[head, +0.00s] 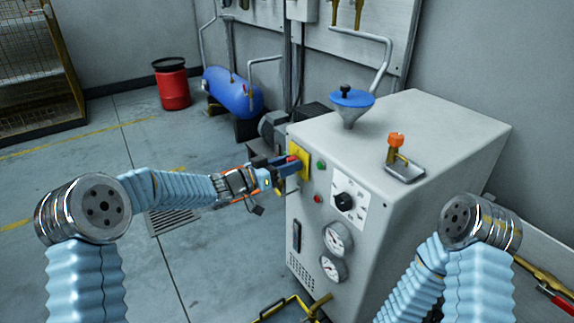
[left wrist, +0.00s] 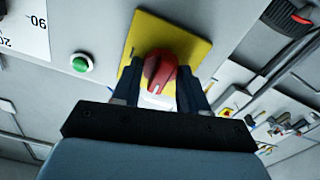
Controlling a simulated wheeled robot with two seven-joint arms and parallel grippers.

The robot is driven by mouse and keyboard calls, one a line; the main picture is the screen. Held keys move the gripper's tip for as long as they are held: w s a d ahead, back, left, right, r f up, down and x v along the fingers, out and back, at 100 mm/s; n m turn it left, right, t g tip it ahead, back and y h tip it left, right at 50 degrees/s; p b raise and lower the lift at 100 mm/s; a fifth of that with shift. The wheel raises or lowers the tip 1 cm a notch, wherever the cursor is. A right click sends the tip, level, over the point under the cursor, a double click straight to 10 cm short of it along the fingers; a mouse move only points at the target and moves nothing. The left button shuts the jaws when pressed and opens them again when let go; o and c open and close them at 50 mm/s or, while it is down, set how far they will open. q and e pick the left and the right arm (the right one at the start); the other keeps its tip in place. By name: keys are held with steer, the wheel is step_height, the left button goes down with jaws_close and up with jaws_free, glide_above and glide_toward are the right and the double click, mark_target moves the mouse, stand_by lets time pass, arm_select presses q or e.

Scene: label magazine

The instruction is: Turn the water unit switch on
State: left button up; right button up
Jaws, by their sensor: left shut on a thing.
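The water unit (head: 337,173) is a grey cabinet in the middle right of the head view. Its switch is a red rotary knob on a yellow plate (head: 304,161) at the left of the front panel. In the left wrist view the red switch (left wrist: 160,70) sits on the yellow plate (left wrist: 190,48). My left gripper (head: 289,168) is at the switch, and its two dark fingers (left wrist: 156,88) are shut on the knob from both sides. The gripper partly hides the switch in the head view. My right arm shows at the lower right, but its gripper is not visible.
Beside the switch are a green button (head: 321,163), a red button (head: 318,198), a black dial (head: 344,202) and two gauges (head: 337,238). A blue-lidded funnel (head: 352,100) and an orange-handled valve (head: 396,141) stand on top. Yellow tubing (head: 290,306) lies low in front. Floor at left is open.

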arm_select(q)
steer(key=m+b, duration=0.2)
steer(key=m, duration=0.1)
steer(key=shift+f+b, duration=0.2)
steer(key=shift+b, duration=0.2)
steer(key=m+b, duration=0.3)
steer(key=m, duration=0.2)
steer(key=shift+s, duration=0.1)
steer(key=m+b, duration=0.4)
steer(key=m, duration=0.1)
steer(key=shift+s+d+f, duration=0.1)
steer(key=shift+m+b, duration=1.55)
steer(key=shift+m, duration=0.95)
steer(key=o, duration=1.1)
steer(key=shift+c, duration=0.2)
